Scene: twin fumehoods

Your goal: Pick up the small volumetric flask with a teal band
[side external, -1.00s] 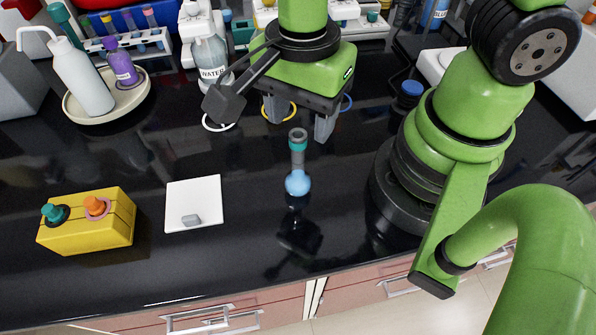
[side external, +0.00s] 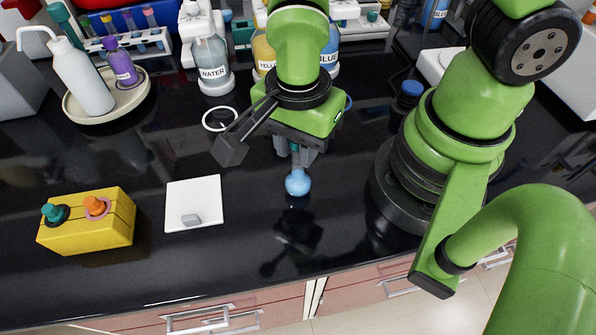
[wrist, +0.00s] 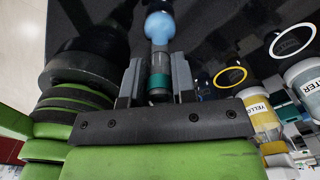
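The small volumetric flask (side external: 297,183) has a round bulb of light blue liquid and a narrow neck with a teal band, and it stands on the black bench. In the side external view my gripper (side external: 294,152) is down at its neck and hides most of it. The wrist view shows the flask's blue bulb (wrist: 159,26) and the teal band (wrist: 158,83). There my two fingers (wrist: 157,80) stand on either side of the neck. A gap shows on the left of the neck, and the right finger is very close to it.
A white plate (side external: 182,202) with a small grey piece and a yellow block (side external: 88,222) with teal and orange tops lie to the left. Labelled wash bottles, including the water bottle (side external: 212,62), stand behind. A blue-capped bottle (side external: 408,94) is at right. Bench around the flask is clear.

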